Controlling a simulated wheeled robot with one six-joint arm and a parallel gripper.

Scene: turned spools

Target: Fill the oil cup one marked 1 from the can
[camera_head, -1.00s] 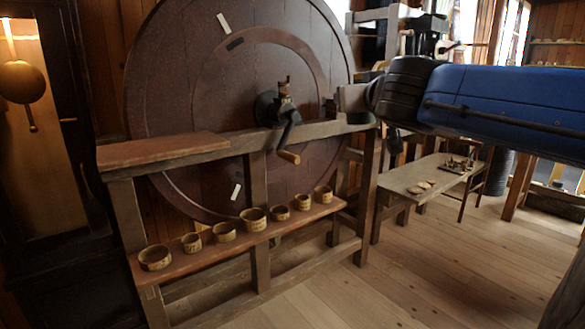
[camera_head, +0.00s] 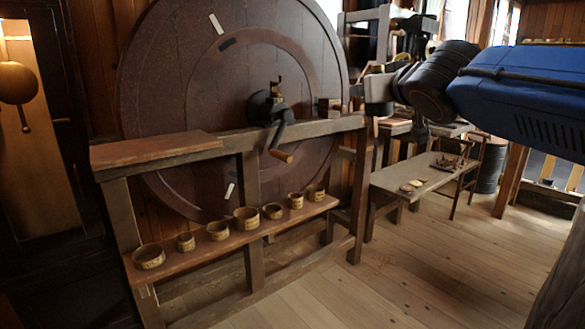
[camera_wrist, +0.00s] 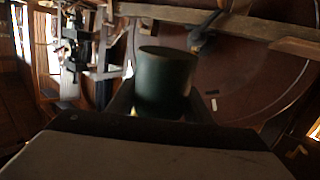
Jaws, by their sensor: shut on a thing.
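My gripper (camera_wrist: 160,112) is shut on a dark green, round-walled vessel, seemingly the can (camera_wrist: 166,72). The can fills the space between the fingers in the wrist view; its lower part is hidden by my gripper. Several small round wooden cups (camera_head: 247,219) stand in a row on the low shelf (camera_head: 228,239). No number can be read, so I cannot tell which oil cup is marked 1.
A large dark wheel (camera_head: 170,90) stands behind the frame, with a crank (camera_head: 272,112) at its middle. A small block (camera_head: 328,107) sits on the top rail. A low bench (camera_head: 400,179) with small items stands at the right. The floor in front is clear.

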